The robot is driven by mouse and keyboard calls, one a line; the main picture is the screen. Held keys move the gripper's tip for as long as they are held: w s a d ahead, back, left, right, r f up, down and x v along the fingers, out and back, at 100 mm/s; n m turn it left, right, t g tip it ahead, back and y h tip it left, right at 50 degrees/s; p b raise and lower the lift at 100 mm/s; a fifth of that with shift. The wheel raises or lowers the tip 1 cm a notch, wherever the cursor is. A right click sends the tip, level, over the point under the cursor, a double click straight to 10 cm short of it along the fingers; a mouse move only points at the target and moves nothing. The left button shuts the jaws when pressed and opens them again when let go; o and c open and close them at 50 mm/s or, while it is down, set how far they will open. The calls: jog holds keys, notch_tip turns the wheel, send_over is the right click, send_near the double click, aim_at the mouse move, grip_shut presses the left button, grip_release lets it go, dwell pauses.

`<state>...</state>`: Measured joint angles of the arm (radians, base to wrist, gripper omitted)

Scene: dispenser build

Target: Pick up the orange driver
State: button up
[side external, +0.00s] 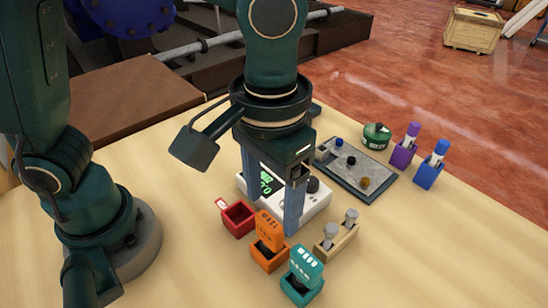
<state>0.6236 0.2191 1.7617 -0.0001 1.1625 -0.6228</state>
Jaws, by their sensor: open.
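The orange driver (269,228) stands upright in an orange square holder (271,261) on the table, its handle up. My gripper (273,217) points down with its two blue fingers apart and nothing between them that I can make out. The fingertips show just above and behind the driver's handle in this view, with the right finger close to the handle's right side. I cannot tell whether a finger touches it. The driver's lower part is hidden inside its holder.
A teal driver (306,262) in its holder, a red box (239,221) and a wooden block (336,240) with two grey-topped pieces stand close by. A white device (316,203) with a green display is behind the fingers. A grey tray (349,187), purple and blue holders stand farther right.

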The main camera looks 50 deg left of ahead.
aim_at(270, 234)
jog(key=f, duration=0.8)
jog(key=shift+a, duration=0.2)
grip_shut()
